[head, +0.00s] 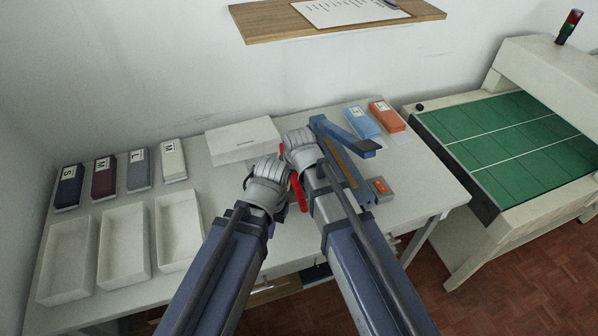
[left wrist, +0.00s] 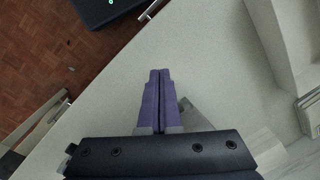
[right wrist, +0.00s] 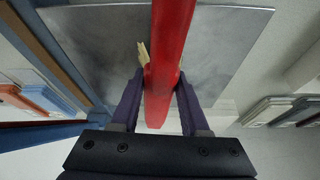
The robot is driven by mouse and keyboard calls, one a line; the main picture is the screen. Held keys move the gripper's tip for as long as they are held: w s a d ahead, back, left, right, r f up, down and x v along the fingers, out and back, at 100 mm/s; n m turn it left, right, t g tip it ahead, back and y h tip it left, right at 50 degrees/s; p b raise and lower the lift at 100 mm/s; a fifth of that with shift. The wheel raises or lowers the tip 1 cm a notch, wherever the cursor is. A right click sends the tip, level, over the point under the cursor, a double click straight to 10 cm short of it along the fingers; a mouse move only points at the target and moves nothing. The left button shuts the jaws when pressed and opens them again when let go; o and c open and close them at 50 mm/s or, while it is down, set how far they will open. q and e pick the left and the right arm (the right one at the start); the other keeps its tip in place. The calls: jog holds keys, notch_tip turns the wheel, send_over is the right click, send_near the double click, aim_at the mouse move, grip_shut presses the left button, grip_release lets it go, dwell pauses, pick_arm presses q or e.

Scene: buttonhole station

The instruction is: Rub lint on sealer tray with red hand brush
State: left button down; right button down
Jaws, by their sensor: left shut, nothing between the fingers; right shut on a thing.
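The red hand brush (head: 297,190) is held by my right gripper (right wrist: 160,80), which is shut on its red body (right wrist: 170,50). In the right wrist view the brush is over a grey metal plate (right wrist: 235,45), apparently the sealer tray. A small tan piece (right wrist: 142,54) shows beside the brush; I cannot tell whether it is lint or bristles. The blue sealer (head: 345,160) stands just right of my right arm in the head view. My left gripper (left wrist: 155,95) is shut and empty, above the table near a grey corner (left wrist: 188,106). My arms hide most of the tray in the head view.
Several wrapped packs stand at the left of the table (head: 232,215), behind open white trays (head: 123,240). A white box (head: 240,140) is at the back. Blue (head: 362,121) and orange (head: 388,115) packs and a small red-topped box (head: 381,187) are right. A green-topped machine (head: 520,130) stands beyond.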

jog(key=shift+s+a, duration=0.15)
jog(key=shift+a, duration=0.3)
